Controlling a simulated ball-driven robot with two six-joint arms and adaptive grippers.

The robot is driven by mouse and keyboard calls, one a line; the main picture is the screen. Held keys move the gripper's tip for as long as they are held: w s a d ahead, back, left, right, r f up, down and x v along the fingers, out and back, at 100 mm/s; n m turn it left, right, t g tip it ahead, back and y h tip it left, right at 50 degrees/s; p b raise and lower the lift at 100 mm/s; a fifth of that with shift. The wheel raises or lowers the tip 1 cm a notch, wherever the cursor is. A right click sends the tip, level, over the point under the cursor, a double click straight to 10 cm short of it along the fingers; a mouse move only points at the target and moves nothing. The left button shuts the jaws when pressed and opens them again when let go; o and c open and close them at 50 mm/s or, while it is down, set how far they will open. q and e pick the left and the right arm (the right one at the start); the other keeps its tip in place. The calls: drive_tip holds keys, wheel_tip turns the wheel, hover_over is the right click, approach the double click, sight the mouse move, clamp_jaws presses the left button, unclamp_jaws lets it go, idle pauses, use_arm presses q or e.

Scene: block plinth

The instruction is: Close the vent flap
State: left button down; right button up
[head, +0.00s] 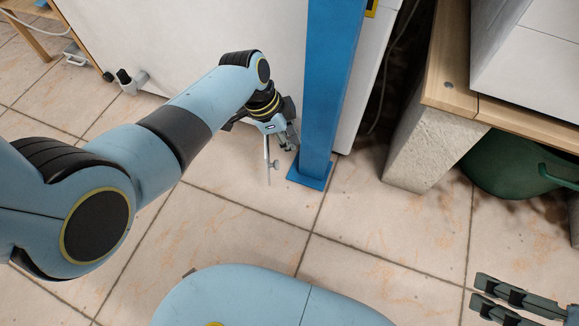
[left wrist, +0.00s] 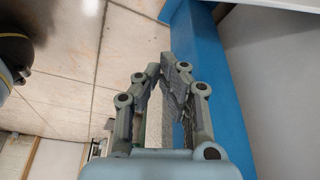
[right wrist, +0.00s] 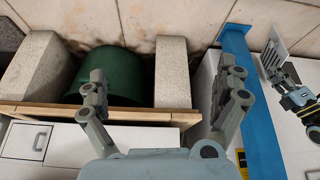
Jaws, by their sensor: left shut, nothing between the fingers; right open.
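A pale grey slatted plate, which looks like the vent flap (right wrist: 274,50), shows at the upper right in the right wrist view. It stands at an angle out from the white panel (head: 190,45). In the head view a thin upright grey piece with a small knob (head: 268,160), perhaps this flap seen edge-on, hangs beside my left gripper (head: 287,137). My left gripper is shut and empty, close to the blue post; I cannot tell whether it touches the flap. It also shows in the left wrist view (left wrist: 172,70). My right gripper (head: 505,298) is open and empty, at the lower right.
The blue post (head: 331,80) stands on the tiled floor just right of my left gripper. A wooden bench top (head: 455,85) on concrete blocks (head: 425,160) is at the right, with a green bin (head: 510,165) beneath it. The floor (head: 400,235) between the grippers is clear.

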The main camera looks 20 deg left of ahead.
wheel_tip(320, 180, down, 8)
drive_tip(key=t+b, duration=0.6)
use_arm(q)
wheel_tip(320, 180, down, 10)
drive_tip(key=b, duration=0.2)
drive_tip(key=shift+w+a+b, duration=0.25)
drive_tip(key=shift+a+b, duration=0.05)
drive_tip(key=shift+a, duration=0.05)
use_arm(e)
drive_tip(key=w+a+r+n+t+y, duration=0.1)
drive_tip(key=w+r+t, duration=0.3)
drive_tip(key=r, duration=0.4)
drive_tip(key=w+a+r+t+y, duration=0.1)
drive_tip(key=w+r+t, duration=0.3)
drive_tip(key=r, duration=0.4)
drive_tip(key=shift+w+a+n+t, duration=0.15)
drive_tip(key=shift+w+n+t, duration=0.25)
drive_tip(key=shift+w, duration=0.4)
use_arm(q)
drive_tip(key=shift+r, duration=0.1)
drive_tip(key=shift+s+a, duration=0.1)
use_arm(e)
drive_tip(key=shift+f, duration=0.1)
